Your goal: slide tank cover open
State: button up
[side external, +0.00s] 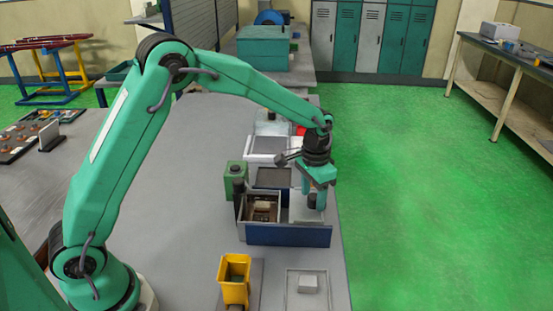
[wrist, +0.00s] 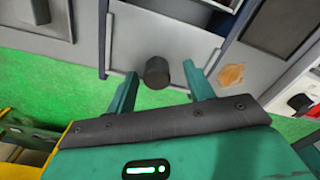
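The tank (side external: 290,236) is a blue-fronted box on the bench in the side view. Its left part is open at the top and shows a brownish block inside. A light grey cover plate (side external: 299,214) lies over its right part, partly hidden by my gripper. A dark round knob stands on the plate; it shows clearly in the wrist view (wrist: 157,72). My gripper (side external: 313,201) is above the plate at the knob. In the wrist view my gripper (wrist: 159,86) is open, with a finger on either side of the knob and a gap on both sides.
A green canister (side external: 236,174) stands left behind the tank. A dark tray (side external: 272,178) is directly behind it. A yellow bin (side external: 235,279) and a pale tray with a white block (side external: 308,284) are in front. The green floor drops away right of the bench.

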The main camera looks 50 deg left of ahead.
aim_at(309, 196)
jog(key=shift+s+r, duration=0.2)
jog(key=shift+r, duration=2.25)
jog(key=shift+r, duration=0.15)
jog(key=shift+s+a+r, duration=0.15)
jog(key=shift+s+r, duration=0.15)
jog(key=shift+r, duration=0.15)
jog(key=s+a+r+n+t, duration=0.1)
jog(key=s+a+r, duration=0.1)
jog(key=s, duration=0.6)
jog(key=s+a+r+n+t, duration=0.1)
jog(key=s+a+r+t, duration=0.1)
jog(key=s+r, duration=0.3)
jog(key=s+a+r+t, duration=0.2)
jog(key=s+a+r, duration=0.1)
jog(key=s, duration=0.9)
jog(key=shift+s+a+r+n, duration=0.15)
jog(key=shift+s+r+n, duration=0.05)
jog(key=shift+r+n, duration=0.25)
jog(key=shift+s+a+f, duration=0.1)
jog(key=shift+s+f, duration=0.15)
jog(key=shift+s, duration=0.35)
jog(key=shift+w, duration=0.1)
